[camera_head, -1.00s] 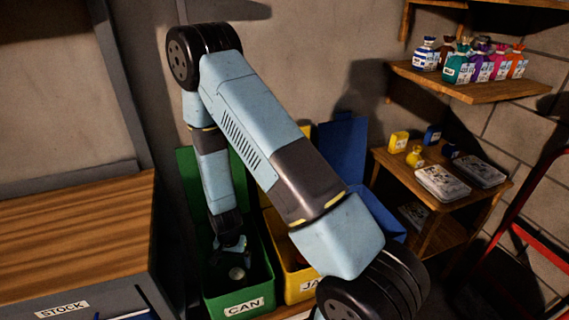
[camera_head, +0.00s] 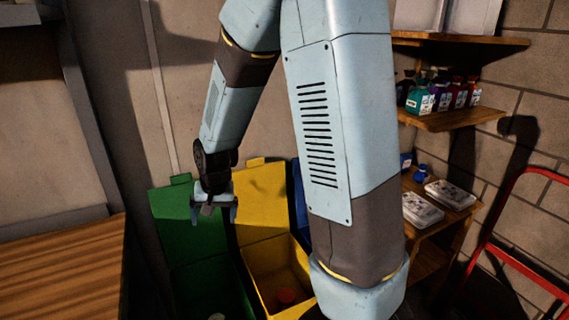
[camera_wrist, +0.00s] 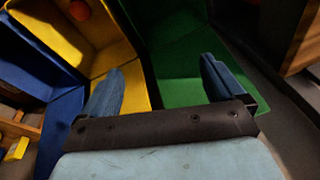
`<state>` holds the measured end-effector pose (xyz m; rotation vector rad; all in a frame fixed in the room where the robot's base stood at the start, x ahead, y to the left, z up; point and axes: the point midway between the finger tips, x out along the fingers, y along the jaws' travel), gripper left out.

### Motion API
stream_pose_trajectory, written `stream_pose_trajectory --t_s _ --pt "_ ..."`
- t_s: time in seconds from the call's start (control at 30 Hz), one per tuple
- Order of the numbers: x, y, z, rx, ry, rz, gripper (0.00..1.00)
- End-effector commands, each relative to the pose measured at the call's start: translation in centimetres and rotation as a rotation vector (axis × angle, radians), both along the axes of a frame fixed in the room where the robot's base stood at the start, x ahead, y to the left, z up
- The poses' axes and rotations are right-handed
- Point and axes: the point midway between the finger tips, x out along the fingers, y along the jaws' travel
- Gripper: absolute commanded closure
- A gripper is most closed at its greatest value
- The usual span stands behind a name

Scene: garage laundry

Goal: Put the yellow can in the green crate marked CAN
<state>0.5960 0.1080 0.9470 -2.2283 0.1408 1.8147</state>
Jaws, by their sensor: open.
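The green crate (camera_head: 200,285) stands at the bottom of the head view with its lid raised behind it; its front and label are out of frame. A small pale round thing (camera_head: 217,317) shows low in it at the picture's edge; I cannot tell its colour or whether it is the can. No yellow can is clearly in view. My gripper (camera_head: 213,212) hangs in front of the raised lids, above the crates, open and empty. In the wrist view nothing lies between its fingers (camera_wrist: 160,92), and the green crate (camera_wrist: 175,60) shows beyond them.
The yellow crate (camera_head: 262,262) stands right of the green one with an orange-red thing (camera_head: 287,296) in it. A blue crate (camera_wrist: 30,50) is beyond it. A wooden bench (camera_head: 60,265) is at left. Shelf (camera_head: 455,118), side table and red frame (camera_head: 500,215) are at right.

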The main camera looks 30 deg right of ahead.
Motion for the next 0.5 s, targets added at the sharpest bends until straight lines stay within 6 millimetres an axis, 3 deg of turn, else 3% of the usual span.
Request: stream_pose_trajectory --t_s 0.03,0.2,0.5 --pt "-0.4 -0.6 1.7 -0.001 -0.02 0.008 0.05" --pt "-2.4 -2.3 6.5 -0.014 -0.066 0.048 0.05" --pt "-7.2 -5.3 13.7 -0.051 -0.144 0.113 0.05"
